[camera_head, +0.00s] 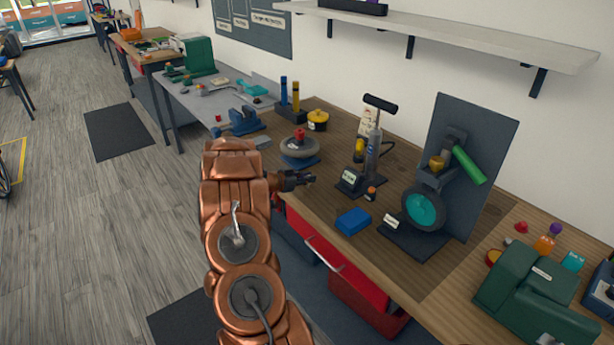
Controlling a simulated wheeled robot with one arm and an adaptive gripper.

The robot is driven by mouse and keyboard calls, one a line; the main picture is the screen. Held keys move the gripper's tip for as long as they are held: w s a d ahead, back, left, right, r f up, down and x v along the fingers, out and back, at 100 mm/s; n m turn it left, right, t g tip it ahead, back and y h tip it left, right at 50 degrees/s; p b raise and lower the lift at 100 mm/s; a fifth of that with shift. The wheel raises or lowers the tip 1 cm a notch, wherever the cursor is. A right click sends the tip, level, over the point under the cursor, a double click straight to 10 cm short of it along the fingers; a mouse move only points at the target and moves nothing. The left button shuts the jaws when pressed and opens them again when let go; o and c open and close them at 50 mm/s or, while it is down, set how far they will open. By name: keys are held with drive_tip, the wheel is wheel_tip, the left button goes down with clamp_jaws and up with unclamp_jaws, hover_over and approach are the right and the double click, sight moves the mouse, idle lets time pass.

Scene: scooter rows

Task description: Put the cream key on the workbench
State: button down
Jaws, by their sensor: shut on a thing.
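My copper-coloured arm reaches up from the bottom of the head view. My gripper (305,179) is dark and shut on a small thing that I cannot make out. It is over the front left part of the wooden workbench (455,268), in front of the grey wheel on its blue stand; its exact height above the top is hard to judge. I cannot pick out the cream key; the jaws may hide it.
On the bench stand a grey wheel (300,147), an upright pump (374,150), a blue block (353,221), a wheel stand with a dark panel (480,140) and a green machine (535,300). An open red drawer (330,260) is below. Some bare wood lies between them.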

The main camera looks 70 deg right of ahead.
drive_tip(key=c, duration=1.1)
unclamp_jaws()
drive_tip(key=shift+f, duration=0.1)
